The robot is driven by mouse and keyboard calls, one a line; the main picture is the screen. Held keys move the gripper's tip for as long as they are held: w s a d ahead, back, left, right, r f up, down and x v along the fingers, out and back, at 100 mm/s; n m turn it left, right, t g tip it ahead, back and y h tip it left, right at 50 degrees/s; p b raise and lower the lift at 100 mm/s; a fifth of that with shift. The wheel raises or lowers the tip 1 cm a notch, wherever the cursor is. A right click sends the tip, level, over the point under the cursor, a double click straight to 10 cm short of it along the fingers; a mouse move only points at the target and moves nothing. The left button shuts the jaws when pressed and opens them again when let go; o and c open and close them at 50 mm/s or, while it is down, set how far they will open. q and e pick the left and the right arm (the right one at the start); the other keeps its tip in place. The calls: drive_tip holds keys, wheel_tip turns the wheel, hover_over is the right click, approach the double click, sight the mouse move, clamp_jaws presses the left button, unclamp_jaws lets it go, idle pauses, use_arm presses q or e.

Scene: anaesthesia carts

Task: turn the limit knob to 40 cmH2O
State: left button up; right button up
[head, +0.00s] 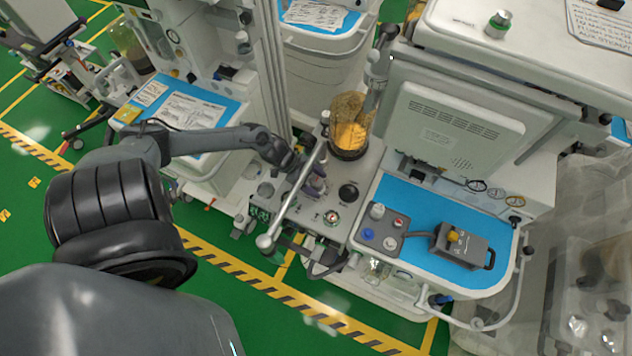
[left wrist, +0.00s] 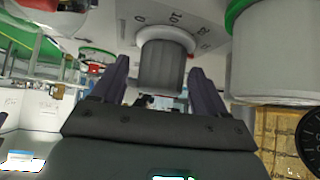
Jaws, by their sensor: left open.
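The limit knob (left wrist: 160,68) is a grey ribbed cylinder on a white collar in the left wrist view. Scale numbers, among them 0 and 10, are printed on the panel beside its collar. My left gripper (left wrist: 158,72) is open, with one dark finger on each side of the knob and visible gaps between. In the head view my left gripper (head: 311,182) is at the absorber panel, behind a pale metal bar. It covers the knob there. My right gripper is in neither view.
The pale metal bar (head: 292,200) crosses in front of the panel. A canister of amber granules (head: 350,135) stands behind, and a black knob (head: 348,192) is to the right. In the wrist view a large white cylinder (left wrist: 275,55) with a green rim is close at right.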

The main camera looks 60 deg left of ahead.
use_arm(q)
drive_tip(key=c, duration=1)
drive_tip(key=shift+f+b, duration=0.15)
drive_tip(key=shift+b, duration=0.2)
drive_tip(key=m+g+h+b, duration=0.1)
drive_tip(key=m+b, duration=0.1)
drive_tip(key=m+g+b, duration=0.1)
drive_tip(key=m+b, duration=0.1)
drive_tip(key=b, duration=0.1)
drive_tip(key=shift+w+a+f+h, duration=0.1)
drive_tip(key=shift+f+h, duration=0.05)
drive_tip(key=shift+h, duration=0.25)
drive_tip(key=shift+m+g+b, duration=0.3)
drive_tip(key=shift+g+b, duration=0.2)
drive_tip(key=shift+b, duration=0.05)
drive_tip(key=shift+r, duration=0.3)
drive_tip(key=o, duration=1)
